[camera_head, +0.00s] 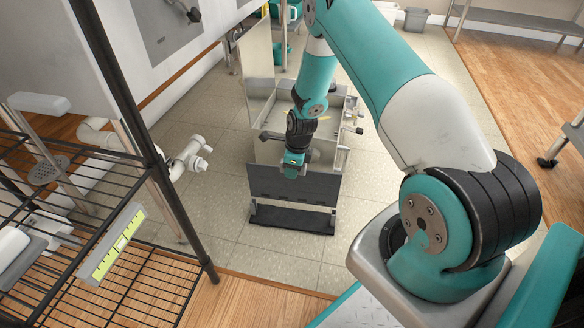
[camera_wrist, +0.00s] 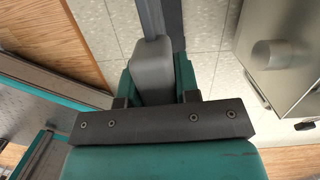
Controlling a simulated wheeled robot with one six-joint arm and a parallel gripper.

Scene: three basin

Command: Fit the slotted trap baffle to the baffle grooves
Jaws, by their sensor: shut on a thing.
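My gripper (camera_head: 294,164) is shut on the slotted trap baffle (camera_head: 265,185), a dark grey upright panel. In the wrist view the gripper (camera_wrist: 153,80) has a teal finger on each side of a light grey block, and the baffle (camera_wrist: 178,20) shows as a narrow dark strip beyond it. In the head view the baffle hangs in front of the near side of an open steel trap box (camera_head: 336,160). The box also shows at the right of the wrist view (camera_wrist: 292,85). The gap between baffle and box cannot be judged. The baffle grooves cannot be made out.
A raised steel lid (camera_head: 258,60) stands at the box's back left. A wire rack (camera_head: 130,265) and white pipes (camera_head: 190,158) stand at left.

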